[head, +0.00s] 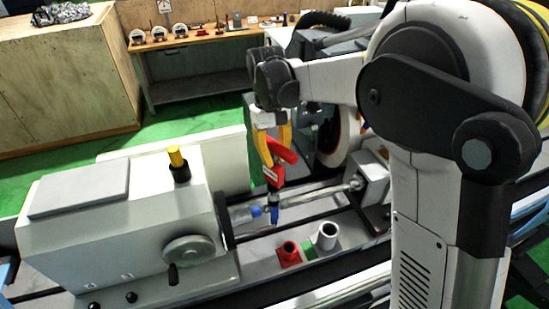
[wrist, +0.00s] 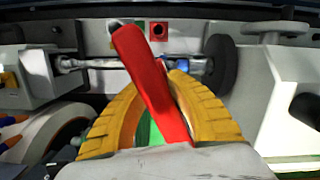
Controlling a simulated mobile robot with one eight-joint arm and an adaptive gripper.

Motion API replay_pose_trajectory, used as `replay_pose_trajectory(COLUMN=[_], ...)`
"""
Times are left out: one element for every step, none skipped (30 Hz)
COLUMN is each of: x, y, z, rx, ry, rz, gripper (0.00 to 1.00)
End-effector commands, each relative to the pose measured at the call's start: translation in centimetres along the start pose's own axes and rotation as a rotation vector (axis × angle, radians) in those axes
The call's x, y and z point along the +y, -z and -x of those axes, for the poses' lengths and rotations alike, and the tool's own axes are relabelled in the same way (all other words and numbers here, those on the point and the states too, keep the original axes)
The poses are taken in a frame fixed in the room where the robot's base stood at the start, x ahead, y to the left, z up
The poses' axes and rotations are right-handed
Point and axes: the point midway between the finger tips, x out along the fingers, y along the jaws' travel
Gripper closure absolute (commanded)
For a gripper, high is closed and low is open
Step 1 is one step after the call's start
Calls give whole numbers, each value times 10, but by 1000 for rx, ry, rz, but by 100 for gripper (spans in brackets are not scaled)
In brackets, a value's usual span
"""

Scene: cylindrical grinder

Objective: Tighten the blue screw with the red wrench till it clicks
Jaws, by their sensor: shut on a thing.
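My gripper (head: 271,146) has yellow fingers shut on the red wrench (head: 281,151), which also shows slanting up between the fingers in the wrist view (wrist: 152,85). In the head view the wrench's lower part points down towards the shaft line of the grinder. Blue parts (head: 256,211) show there, at the end of the left headstock's spindle and just below the wrench. A blue patch also shows beside the dark disc in the wrist view (wrist: 197,66). I cannot tell which blue part is the screw, or whether the wrench sits on it.
On the machine bed stand a red socket (head: 289,252), a green block (head: 309,246) and a grey socket (head: 327,235). The headstock (head: 130,230) with its handwheel (head: 188,251) is at left. A grinding wheel (head: 338,138) stands behind right. A workbench (head: 200,45) is at the back.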

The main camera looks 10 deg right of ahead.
Motion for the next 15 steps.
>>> replay_pose_trajectory(x=[0,0,0,0,0,0,0,0,0,0,0,0,0,0,0], y=[0,0,0,0,0,0,0,0,0,0,0,0,0,0,0], z=[0,0,0,0,0,0,0,0,0,0,0,0,-1,-1,0], rx=[-1,-1,-1,-1,-1,-1,-1,-1,-1,-1,-1,-2,-2,-2,-2], ry=[1,2,2,2,2,2,2,2,2,1,0,-3,-6,-8,-10], rz=[-12,-16,-17,-17,-17,-17,-17,-16,-15,-11,-3,15,31,47,61], gripper=[100,100,100,100,100,100,100,100,100,100,100,100,100,100,100])
